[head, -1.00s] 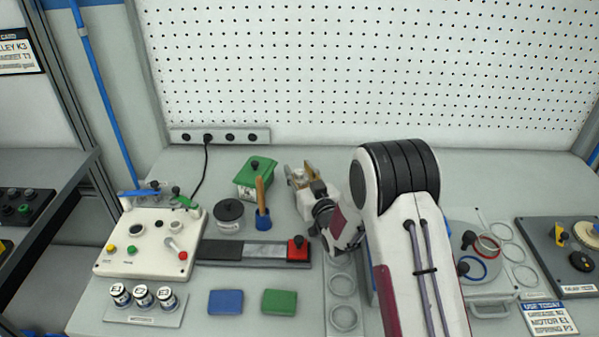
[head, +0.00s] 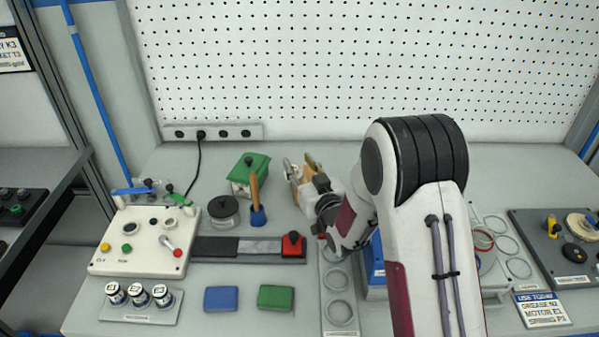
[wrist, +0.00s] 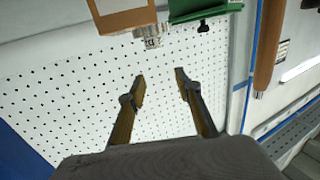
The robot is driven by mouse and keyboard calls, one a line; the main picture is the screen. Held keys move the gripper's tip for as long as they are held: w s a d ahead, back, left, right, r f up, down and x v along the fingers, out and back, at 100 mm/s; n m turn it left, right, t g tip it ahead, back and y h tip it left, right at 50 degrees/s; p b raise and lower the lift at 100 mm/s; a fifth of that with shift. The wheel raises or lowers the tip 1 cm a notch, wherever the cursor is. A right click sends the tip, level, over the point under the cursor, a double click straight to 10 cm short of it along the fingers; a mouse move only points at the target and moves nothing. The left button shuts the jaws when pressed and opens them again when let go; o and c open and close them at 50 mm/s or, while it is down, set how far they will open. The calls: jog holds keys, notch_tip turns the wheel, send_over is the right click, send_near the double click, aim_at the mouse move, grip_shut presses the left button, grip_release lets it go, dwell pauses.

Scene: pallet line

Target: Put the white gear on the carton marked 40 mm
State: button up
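My gripper (head: 301,168) is at the back of the bench, right of the green box, its fingers pointing toward the pegboard. In the wrist view my gripper (wrist: 159,75) has its fingers apart, with only pegboard between them. That view is roughly upside down. A brown carton-like block (wrist: 124,20) is at its top edge; no 40 mm mark is readable. A small pale, toothed-looking piece (wrist: 148,38) shows beside this block's edge, beyond my fingertips; I cannot tell whether it is the white gear. My arm hides part of the bench in the head view.
The green box (head: 240,184) with a black knob and the wooden-handled brush (head: 255,190) stand close left of my gripper. A white button panel (head: 143,240) is further left. Blue (head: 221,299) and green (head: 276,298) blocks lie in front. A pegboard (head: 350,70) rises behind.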

jog(key=shift+r, duration=1.35)
jog(key=s+d+r+m+g+h, duration=0.1)
jog(key=s+d+r+g+h, duration=0.15)
jog(key=s+d+r, duration=0.45)
jog(key=s+d+r+m+g+h, duration=0.25)
jog(key=s+d, duration=0.35)
jog(key=s, duration=0.3)
jog(key=s+d+f+g, duration=0.1)
jog(key=s+d+g, duration=0.1)
jog(key=s, duration=1.3)
jog(key=s+d+g+h, duration=0.1)
jog(key=s+d+g, duration=0.1)
jog(key=s, duration=1.2)
jog(key=shift+s+f+m+g+h, duration=0.35)
jog(key=shift+s+m+g, duration=0.1)
jog(key=shift+g, duration=0.35)
